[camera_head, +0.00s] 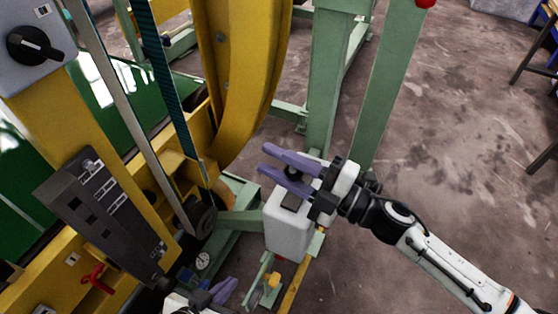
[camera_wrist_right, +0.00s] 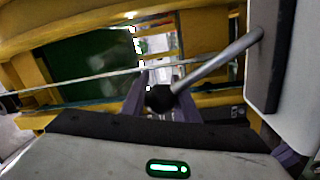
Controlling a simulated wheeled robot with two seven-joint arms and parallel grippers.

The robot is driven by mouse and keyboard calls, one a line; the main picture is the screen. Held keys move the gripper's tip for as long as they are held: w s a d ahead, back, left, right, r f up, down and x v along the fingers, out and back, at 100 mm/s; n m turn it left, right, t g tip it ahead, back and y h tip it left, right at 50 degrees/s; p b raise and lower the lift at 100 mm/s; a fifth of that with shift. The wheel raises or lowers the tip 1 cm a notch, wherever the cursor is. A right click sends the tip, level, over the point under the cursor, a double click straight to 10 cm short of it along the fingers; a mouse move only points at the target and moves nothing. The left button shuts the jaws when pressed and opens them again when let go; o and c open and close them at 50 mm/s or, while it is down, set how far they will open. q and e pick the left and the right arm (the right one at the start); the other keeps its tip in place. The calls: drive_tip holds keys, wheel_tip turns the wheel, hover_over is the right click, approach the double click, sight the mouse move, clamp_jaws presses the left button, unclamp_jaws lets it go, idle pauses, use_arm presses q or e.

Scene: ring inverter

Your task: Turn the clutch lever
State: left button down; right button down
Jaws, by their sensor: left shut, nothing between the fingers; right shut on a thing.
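A lever, a grey metal rod (camera_wrist_right: 218,62) with a round black knob (camera_wrist_right: 160,98) at its end, shows in the right wrist view. The rod slants up and right to a pale panel. My right gripper (camera_head: 284,170) has its purple fingers shut on the knob. In the head view the gripper is above a white box (camera_head: 288,234), and the rod is mostly hidden there. My left gripper (camera_head: 217,292) is at the bottom edge of the head view, shut and empty, below and left of the white box.
The yellow machine frame (camera_head: 235,110) with its belts fills the left. A dark control box (camera_head: 105,215) and a red handle (camera_head: 97,280) are on it. A gauge (camera_head: 203,260) is near my left gripper. Green posts (camera_head: 335,75) stand behind the right gripper. Open floor lies at right.

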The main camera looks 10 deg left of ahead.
drive_tip(key=shift+s+f, duration=0.1)
drive_tip(key=c, duration=1.4)
unclamp_jaws()
approach(300, 177)
drive_tip(key=x, duration=0.3)
drive_tip(key=b+x, duration=0.1)
drive_tip(key=x, duration=0.1)
drive_tip(key=shift+f, duration=0.1)
